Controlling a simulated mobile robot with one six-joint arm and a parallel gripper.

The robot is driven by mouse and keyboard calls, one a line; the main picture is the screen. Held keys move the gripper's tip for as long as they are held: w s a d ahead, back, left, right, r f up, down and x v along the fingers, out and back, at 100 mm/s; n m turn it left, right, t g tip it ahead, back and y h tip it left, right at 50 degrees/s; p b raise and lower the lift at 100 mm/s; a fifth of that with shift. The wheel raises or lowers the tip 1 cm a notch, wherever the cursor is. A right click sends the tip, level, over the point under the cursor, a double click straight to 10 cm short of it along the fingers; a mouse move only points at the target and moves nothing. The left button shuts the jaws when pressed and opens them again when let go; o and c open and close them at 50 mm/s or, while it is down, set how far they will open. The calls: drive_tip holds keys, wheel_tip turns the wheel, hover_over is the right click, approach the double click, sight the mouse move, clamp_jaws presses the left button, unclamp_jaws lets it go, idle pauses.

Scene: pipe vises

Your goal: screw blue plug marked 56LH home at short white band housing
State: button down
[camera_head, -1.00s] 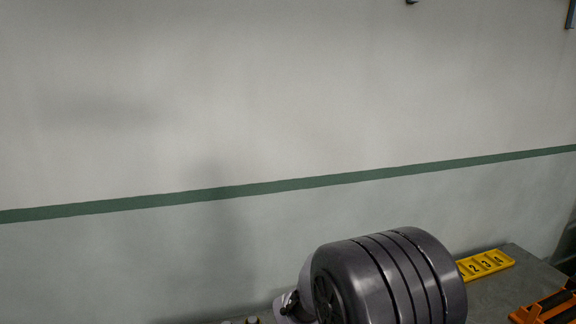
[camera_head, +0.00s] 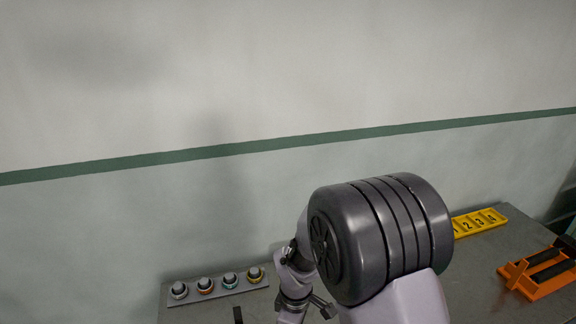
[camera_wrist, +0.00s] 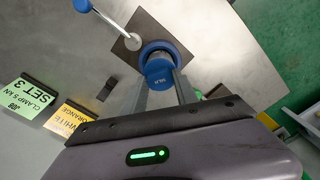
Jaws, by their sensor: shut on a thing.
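In the wrist view a blue plug (camera_wrist: 159,72) with small white lettering, probably 56LH, shows end-on. My gripper (camera_wrist: 161,84) is shut on it, with one finger at each side. A dark square plate (camera_wrist: 150,22) lies behind the plug; whether they touch I cannot tell. In the head view a grey rail (camera_head: 218,297) carries several small round fittings with coloured bands. The leftmost, with a white band (camera_head: 179,290), may be the housing, but its length is unclear. My arm hides part of the bench, and the plug cannot be made out there.
A yellow numbered tray (camera_head: 480,222) and an orange stand (camera_head: 538,270) are on the right of the bench. In the wrist view a lever with a blue knob (camera_wrist: 83,5) is close to the plug. A green card (camera_wrist: 28,97) and an orange card (camera_wrist: 70,119) stand left.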

drive_tip(key=n+p, duration=0.1)
drive_tip(key=n, duration=0.4)
drive_tip(key=shift+p, duration=0.35)
drive_tip(key=c, duration=1.2)
unclamp_jaws()
